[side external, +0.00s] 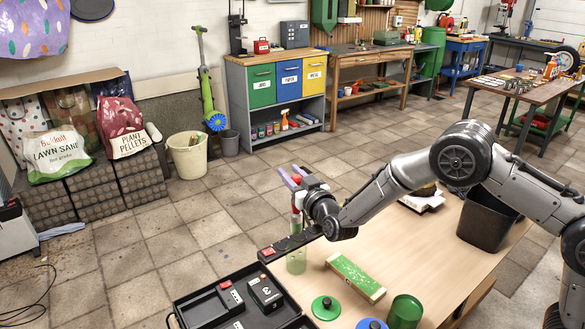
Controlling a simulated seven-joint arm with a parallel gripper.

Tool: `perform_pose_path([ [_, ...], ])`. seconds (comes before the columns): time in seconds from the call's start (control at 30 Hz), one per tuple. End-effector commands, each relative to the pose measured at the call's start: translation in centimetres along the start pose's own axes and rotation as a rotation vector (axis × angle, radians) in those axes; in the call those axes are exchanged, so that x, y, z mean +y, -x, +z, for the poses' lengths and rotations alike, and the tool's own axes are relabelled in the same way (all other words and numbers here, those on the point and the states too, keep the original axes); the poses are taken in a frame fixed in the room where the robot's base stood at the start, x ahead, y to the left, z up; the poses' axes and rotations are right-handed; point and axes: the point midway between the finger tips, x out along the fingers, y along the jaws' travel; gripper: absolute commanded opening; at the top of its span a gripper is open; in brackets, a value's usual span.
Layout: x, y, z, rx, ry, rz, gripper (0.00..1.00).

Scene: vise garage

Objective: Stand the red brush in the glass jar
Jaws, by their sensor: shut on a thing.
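My gripper (294,177) is above the left edge of the workbench, with its fingers closed around a slim upright thing with red and white parts. This looks like the red brush (296,220). Its lower part runs down toward the clear, greenish glass jar (297,262), which stands on the bench below the gripper. The brush is roughly upright and over the jar. I cannot tell whether its lower end is inside the jar's mouth or just above it. My wrist partly covers the brush.
The wooden bench top (455,262) holds a green-topped block (355,277), a green lid (325,308), a blue lid (371,324) and a green cylinder (403,312). A black case (205,308) lies open at the front left. A black bin (486,222) stands at the right.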

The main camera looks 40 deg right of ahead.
Motion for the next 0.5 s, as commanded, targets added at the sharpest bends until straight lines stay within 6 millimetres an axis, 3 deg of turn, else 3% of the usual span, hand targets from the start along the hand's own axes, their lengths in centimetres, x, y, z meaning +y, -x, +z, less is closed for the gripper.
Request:
perform_pose_path([
  [0.5,0.0,0.1,3.8,-0.001,0.001,0.0,0.0],
])
